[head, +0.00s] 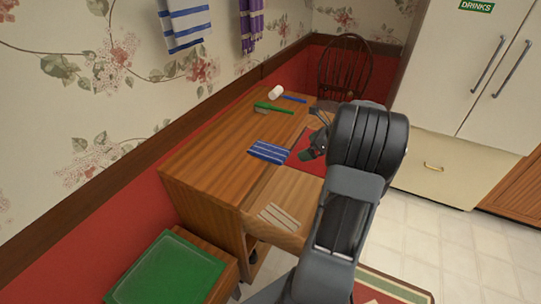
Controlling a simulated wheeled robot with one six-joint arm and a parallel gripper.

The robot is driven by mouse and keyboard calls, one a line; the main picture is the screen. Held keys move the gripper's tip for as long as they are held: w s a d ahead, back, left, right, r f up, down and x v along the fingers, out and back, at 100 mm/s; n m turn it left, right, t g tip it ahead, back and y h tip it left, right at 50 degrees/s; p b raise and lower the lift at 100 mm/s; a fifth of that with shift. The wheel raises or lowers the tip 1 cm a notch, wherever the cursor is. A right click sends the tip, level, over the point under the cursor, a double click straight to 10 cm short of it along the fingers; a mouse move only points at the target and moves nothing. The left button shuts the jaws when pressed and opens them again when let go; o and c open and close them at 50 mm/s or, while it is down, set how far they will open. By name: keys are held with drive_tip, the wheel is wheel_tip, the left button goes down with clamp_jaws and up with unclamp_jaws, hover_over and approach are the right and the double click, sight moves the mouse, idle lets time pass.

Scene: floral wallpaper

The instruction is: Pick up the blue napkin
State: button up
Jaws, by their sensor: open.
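The blue napkin (268,152), with white stripes, lies flat on the wooden table (205,155), right of the table's middle. My gripper (308,150) is just right of the napkin, over or near a red mat, and apart from the napkin in the picture. It is open. My arm hides part of the gripper and the table's right side, and the gap between the fingers is hard to see. How high the gripper is above the table cannot be told.
A green brush (275,108), a white cup-like item (276,92) and a blue utensil (295,99) lie toward the table's back. A red mat (312,166) lies right of the napkin. A dark chair (343,62) stands behind. Striped towels (186,22) hang on the wall.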

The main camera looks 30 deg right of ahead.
sight(286, 156)
drive_tip(key=shift+b+x, duration=0.5)
drive_tip(key=shift+x, duration=4.7)
drive_tip(key=shift+w+a+r, duration=0.1)
drive_tip(key=shift+r, duration=0.1)
drive_tip(key=shift+c, duration=0.4)
drive_tip(key=c, duration=0.5)
